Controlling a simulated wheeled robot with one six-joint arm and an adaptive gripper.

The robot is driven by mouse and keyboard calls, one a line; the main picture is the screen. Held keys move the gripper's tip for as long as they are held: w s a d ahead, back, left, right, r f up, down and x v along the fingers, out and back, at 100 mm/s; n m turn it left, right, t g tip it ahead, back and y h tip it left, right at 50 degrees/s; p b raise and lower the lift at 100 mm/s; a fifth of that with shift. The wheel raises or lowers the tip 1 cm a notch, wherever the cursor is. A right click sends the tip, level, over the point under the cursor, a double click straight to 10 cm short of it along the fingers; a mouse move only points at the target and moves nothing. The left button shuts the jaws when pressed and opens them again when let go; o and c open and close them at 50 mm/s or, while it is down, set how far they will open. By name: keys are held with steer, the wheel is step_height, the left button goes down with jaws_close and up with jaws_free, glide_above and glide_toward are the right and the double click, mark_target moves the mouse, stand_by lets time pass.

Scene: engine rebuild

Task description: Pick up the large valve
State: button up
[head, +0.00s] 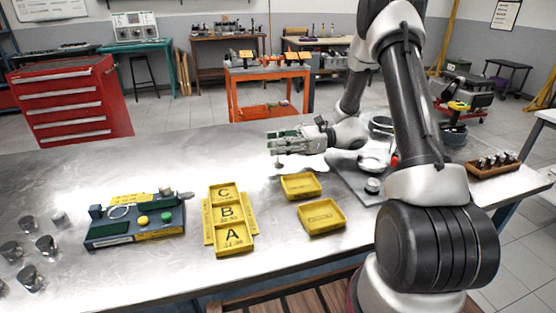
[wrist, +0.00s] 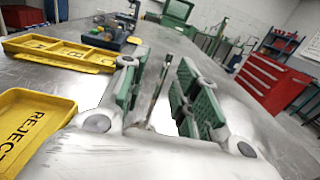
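My gripper (head: 288,142) reaches left, low over the middle of the steel bench. In the wrist view its two green-padded fingers (wrist: 162,88) are apart. A thin upright stem, which looks like a valve (wrist: 158,92), stands between the fingers, with a visible gap on both sides. In the head view a small grey disc-like end of this valve (head: 279,165) shows just below the fingers, at or near the bench top. The fingers hide most of the stem. I cannot tell its size against other valves.
Two yellow trays (head: 301,186) (head: 321,217) and a yellow A-B-C tray (head: 232,240) lie on the bench (head: 170,270). A blue-green gauge fixture (head: 135,225) and several metal cylinders (head: 46,245) are at the left. A wooden block (head: 494,170) with metal parts is at the right.

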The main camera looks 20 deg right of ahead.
jaws_close()
